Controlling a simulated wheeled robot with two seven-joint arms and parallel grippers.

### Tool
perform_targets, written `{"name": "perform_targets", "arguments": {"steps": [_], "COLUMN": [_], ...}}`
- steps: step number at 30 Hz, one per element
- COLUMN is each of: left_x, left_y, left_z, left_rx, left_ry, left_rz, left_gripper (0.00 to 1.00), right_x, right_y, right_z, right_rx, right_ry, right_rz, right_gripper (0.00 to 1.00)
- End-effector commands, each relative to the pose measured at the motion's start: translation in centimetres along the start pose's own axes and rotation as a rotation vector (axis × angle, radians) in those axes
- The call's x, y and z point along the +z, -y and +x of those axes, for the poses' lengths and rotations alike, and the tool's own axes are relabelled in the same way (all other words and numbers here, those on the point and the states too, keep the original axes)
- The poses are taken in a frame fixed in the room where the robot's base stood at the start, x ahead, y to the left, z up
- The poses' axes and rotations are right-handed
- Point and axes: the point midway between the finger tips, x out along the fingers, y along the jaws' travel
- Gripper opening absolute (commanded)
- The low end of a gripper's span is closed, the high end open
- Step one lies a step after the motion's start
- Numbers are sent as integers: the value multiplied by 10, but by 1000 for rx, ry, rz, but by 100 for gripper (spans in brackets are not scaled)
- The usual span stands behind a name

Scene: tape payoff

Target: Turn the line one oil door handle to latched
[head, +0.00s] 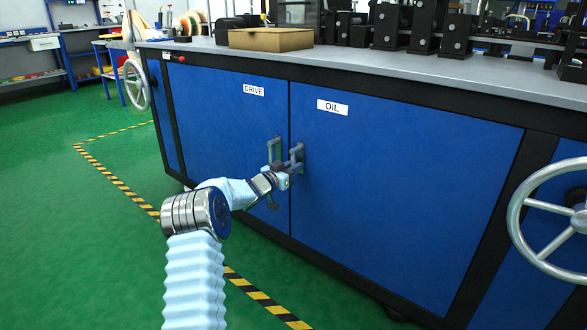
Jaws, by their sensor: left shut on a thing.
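The blue oil door (400,180) carries a white OIL label (332,107). Its grey handle (298,152) stands at the door's left edge, close to the seam with the drive door. My left gripper (285,177) reaches in from the lower left and is shut on the lower part of the oil door handle. The fingers and wrist partly hide the handle, so its exact angle is hard to tell. Both doors look closed. My right gripper is not in view.
The drive door (220,120) is to the left, its own grey handle (273,148) just beside my gripper. A handwheel (550,220) sticks out at the right, another (136,85) at the far left. A cardboard box (271,39) sits on the bench top. The green floor in front is clear.

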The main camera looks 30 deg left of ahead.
Motion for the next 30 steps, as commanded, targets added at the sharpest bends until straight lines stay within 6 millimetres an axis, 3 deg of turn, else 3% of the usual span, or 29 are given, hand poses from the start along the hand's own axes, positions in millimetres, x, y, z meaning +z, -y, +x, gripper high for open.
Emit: {"name": "perform_targets", "arguments": {"steps": [7, 8, 12, 23, 30], "left_x": [0, 0, 0, 0, -2], "left_y": [1, 1, 1, 1, 2], "left_z": [0, 0, 0, -8, -59], "left_rx": [-2, -2, -2, -2, -5], "left_ry": [0, 0, 1, 2, 2], "left_rz": [4, 4, 3, 1, 0], "left_gripper": [0, 25, 43, 43, 43], "right_x": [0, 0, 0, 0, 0], "right_y": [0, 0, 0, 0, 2], "right_z": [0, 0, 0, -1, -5], "right_rx": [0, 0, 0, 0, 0], "right_ry": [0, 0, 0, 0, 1], "right_rz": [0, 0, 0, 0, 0], "right_gripper": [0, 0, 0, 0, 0]}}
